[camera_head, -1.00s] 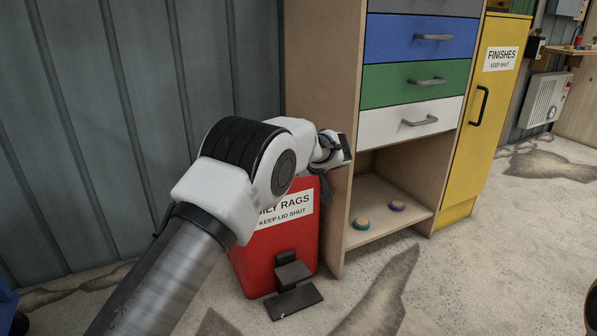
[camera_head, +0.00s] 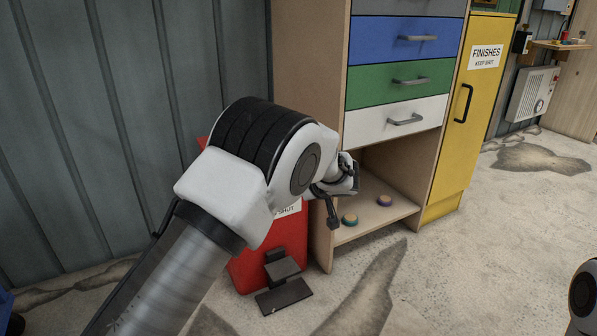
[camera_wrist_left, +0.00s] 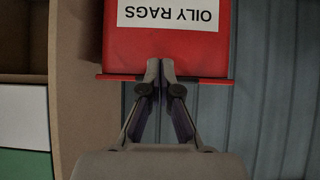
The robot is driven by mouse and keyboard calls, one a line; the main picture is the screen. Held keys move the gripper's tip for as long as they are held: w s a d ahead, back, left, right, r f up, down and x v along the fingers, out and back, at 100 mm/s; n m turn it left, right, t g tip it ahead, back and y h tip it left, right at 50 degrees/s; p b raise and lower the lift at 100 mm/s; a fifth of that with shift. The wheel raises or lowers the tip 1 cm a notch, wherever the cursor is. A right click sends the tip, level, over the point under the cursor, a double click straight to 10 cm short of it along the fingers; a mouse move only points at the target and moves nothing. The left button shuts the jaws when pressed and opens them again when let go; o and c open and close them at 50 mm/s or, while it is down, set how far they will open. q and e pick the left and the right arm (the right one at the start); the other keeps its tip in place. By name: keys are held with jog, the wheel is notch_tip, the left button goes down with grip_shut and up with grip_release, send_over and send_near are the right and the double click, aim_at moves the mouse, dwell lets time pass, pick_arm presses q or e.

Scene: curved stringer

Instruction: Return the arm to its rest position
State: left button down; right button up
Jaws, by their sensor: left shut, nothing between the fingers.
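My left arm reaches in from the lower left in the head view. My left gripper (camera_head: 333,218) is beyond the wrist, in front of the wooden cabinet's side and next to the red bin, with its fingers pointing down. In the left wrist view the gripper (camera_wrist_left: 160,68) is shut and empty, its fingertips over the edge of the red bin's lid. My right gripper is not in view; a white and black part of my own body shows at the right edge of the head view.
The red oily rags bin (camera_head: 275,262) with a black pedal stands behind my arm, partly hidden. The drawer cabinet (camera_head: 300,85) has a low open shelf holding two small round items (camera_head: 350,219) (camera_head: 384,200). A yellow finishes cabinet (camera_head: 462,130) stands beside it. The floor at right is clear.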

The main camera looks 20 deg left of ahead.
pick_arm(q)
jog(key=s+a+f+g+h+p, duration=0.1)
jog(key=s+a+f+g+p, duration=0.15)
jog(key=s+f, duration=0.75)
jog(key=s+a+f+g+h+p, duration=0.15)
jog(key=s+f+g, duration=0.25)
jog(key=s+f, duration=0.6)
jog(key=s+d+f+m+g+h+p, duration=0.1)
jog(key=s+d+f+h, duration=0.15)
jog(key=s, duration=0.65)
jog(key=s+d+f+g+h, duration=0.1)
jog(key=s+f+g, duration=0.15)
jog(key=s, duration=0.65)
jog(key=s+d+f+m+g+h+p, duration=0.1)
jog(key=s+f+h, duration=0.15)
jog(key=s, duration=0.65)
jog(key=s+d+r+m+t, duration=0.1)
jog(key=s+m+t, duration=0.1)
jog(key=s, duration=0.2)
notch_tip(320, 180, up, 38)
jog(key=w+a+m+t+p, duration=0.1)
jog(key=m+p, duration=0.4)
jog(key=p, duration=3.2)
jog(key=shift+w+a+r+t+y+p, duration=0.2)
jog(key=shift+w+t+y+p, duration=0.3)
jog(key=shift+w, duration=0.4)
